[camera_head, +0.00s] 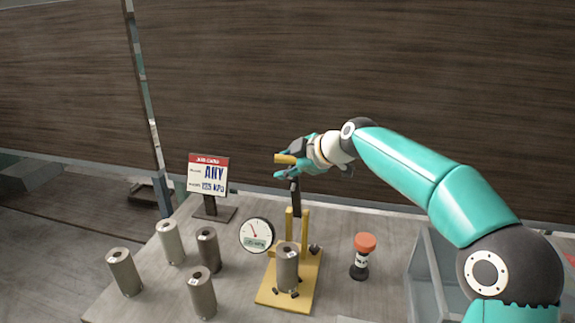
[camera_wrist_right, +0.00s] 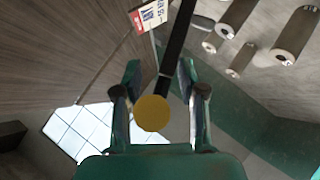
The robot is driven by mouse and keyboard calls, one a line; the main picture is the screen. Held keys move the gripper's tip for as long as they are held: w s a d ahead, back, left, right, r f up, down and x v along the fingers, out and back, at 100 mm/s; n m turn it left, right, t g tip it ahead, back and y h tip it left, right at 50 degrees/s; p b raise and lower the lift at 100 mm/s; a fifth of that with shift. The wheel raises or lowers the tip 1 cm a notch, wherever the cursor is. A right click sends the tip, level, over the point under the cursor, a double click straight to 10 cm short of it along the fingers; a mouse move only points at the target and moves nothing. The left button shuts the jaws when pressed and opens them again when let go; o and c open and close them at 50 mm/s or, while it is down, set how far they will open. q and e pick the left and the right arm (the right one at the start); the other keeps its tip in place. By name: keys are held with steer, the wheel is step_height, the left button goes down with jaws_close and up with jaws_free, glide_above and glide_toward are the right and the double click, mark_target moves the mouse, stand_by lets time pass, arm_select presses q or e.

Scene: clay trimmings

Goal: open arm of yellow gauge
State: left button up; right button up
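The yellow gauge (camera_head: 305,285) stands on the table with a metal cylinder (camera_head: 287,268) on its base and a round dial (camera_head: 256,235) at its left. Its black arm (camera_head: 294,197) stands upright above the yellow post, with a yellow handle (camera_head: 284,159) at the top. My right gripper (camera_head: 285,161) is around the handle, its fingers apart on either side. In the right wrist view, the handle's round yellow end (camera_wrist_right: 152,113) and the black arm (camera_wrist_right: 178,40) lie between the parted fingertips (camera_wrist_right: 160,78). A firm grip does not show. My left gripper is out of view.
Several metal cylinders (camera_head: 201,292) stand left of the gauge. A sign (camera_head: 208,176) stands behind them. An orange-topped stamp (camera_head: 364,245) stands to the right, near a grey bin (camera_head: 424,275). A wooden wall rises behind the table.

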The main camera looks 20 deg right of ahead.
steer(key=shift+s+a+r, duration=0.1)
steer(key=shift+r, duration=0.05)
steer(key=v, duration=1.1)
steer(key=shift+s, duration=0.3)
steer(key=shift+d, duration=0.25)
